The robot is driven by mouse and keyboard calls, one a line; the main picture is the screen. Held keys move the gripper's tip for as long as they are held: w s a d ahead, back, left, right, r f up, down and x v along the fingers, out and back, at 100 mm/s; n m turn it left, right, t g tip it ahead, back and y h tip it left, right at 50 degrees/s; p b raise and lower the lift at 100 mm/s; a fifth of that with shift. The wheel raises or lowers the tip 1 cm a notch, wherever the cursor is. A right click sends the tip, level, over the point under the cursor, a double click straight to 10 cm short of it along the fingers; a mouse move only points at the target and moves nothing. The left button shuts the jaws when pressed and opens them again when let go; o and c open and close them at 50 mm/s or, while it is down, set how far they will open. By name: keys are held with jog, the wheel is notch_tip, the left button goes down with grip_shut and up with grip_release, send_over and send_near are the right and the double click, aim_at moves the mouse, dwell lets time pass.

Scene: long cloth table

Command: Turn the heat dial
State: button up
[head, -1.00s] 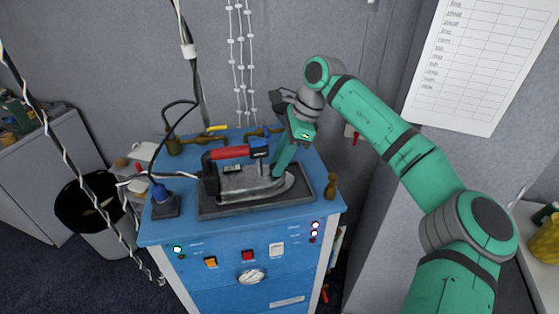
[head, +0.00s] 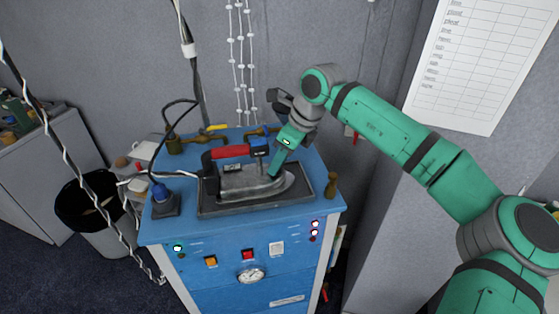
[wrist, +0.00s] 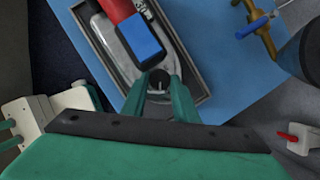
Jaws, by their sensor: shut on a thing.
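The iron (head: 240,184) has a red handle (head: 231,152) and a blue block (head: 259,145) at the handle's front end. It rests flat on a dark tray (head: 310,190) on the blue cabinet. The heat dial (wrist: 160,77) is a small dark round knob with a pale mark, on the iron's front part in the wrist view. My gripper (head: 273,172) reaches down onto the iron just in front of the blue block. In the wrist view its two green fingers (wrist: 160,92) are shut on the dial, one on each side. In the head view the fingers hide the dial.
Brass pipes with a blue valve handle (wrist: 252,27) lie behind the iron. A brass fitting (head: 331,187) stands at the tray's right. A cable runs from the iron leftward. The cabinet front has several buttons and a gauge (head: 251,275). A black bin (head: 88,200) stands left.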

jog(key=shift+m+t, duration=0.5)
jog(key=shift+m, duration=0.8)
jog(key=shift+h, duration=0.3)
jog(key=o, duration=1.1)
jog(key=shift+c, duration=0.2)
jog(key=shift+s, duration=0.1)
jog(key=shift+r, duration=0.1)
jog(key=v, duration=1)
jog(key=shift+r, duration=0.35)
